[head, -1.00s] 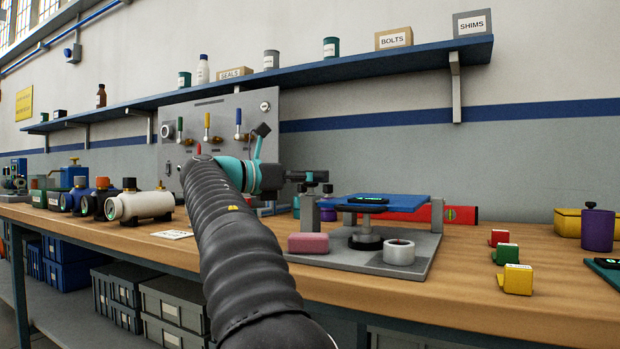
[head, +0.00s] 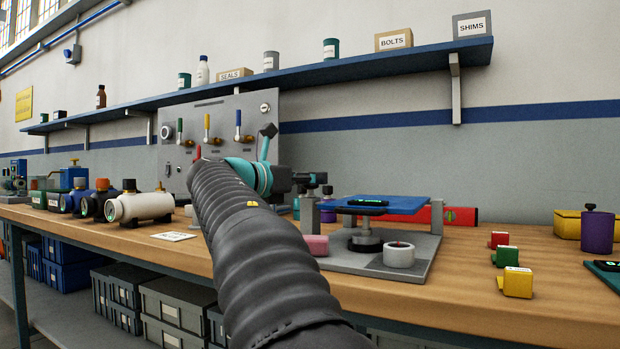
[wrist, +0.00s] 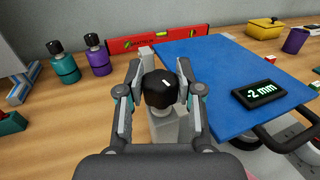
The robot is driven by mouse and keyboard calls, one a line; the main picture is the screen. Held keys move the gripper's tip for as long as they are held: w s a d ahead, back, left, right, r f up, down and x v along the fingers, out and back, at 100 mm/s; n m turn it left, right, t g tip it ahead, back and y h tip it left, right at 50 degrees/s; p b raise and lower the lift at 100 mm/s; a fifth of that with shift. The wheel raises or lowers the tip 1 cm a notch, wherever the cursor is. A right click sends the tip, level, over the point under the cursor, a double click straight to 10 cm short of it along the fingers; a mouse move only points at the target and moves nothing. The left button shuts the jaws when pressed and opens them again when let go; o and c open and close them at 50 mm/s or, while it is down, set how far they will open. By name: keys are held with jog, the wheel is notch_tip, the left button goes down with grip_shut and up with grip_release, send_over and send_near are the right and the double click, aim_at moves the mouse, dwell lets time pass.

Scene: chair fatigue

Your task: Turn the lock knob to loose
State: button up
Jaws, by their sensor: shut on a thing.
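The black lock knob (wrist: 158,90) has a white mark on top, which points up and slightly right in the wrist view. It sits on a grey post beside the blue plate (wrist: 225,80). My gripper (wrist: 160,78) is shut on the knob, one finger on each side. In the head view my gripper (head: 312,182) reaches to the left end of the blue plate (head: 385,205), and the knob is hard to make out there. A black display (wrist: 260,94) on the plate reads -2 mm. I see no label for loose.
A pink block (head: 316,245) and a white round piece (head: 399,256) sit on the grey base (head: 425,255). A red level (wrist: 165,42) and teal (wrist: 62,65) and purple (wrist: 97,55) bottles stand behind. Red, green and yellow blocks lie right.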

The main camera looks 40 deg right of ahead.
jog(key=n+t+y+p, duration=0.1)
jog(key=n+t, duration=0.1)
jog(key=t, duration=0.2)
jog(key=n+t+y+p, duration=0.1)
jog(key=n+t, duration=0.2)
jog(key=t, duration=0.1)
jog(key=shift+s+d+r, duration=0.1)
jog(key=shift+s+r, duration=0.05)
jog(key=shift+s, duration=0.05)
jog(key=n+t+y+p, duration=0.2)
jog(key=n+t+p, duration=0.1)
jog(key=shift+y, duration=0.4)
jog(key=shift+n+t+y+p, duration=0.7)
jog(key=shift+t+y+p, duration=0.15)
jog(key=shift+p, duration=0.2)
jog(key=shift+w+t+y, duration=0.1)
jog(key=shift+t+y, duration=0.15)
jog(key=o, duration=1.2)
jog(key=shift+r, duration=4.85)
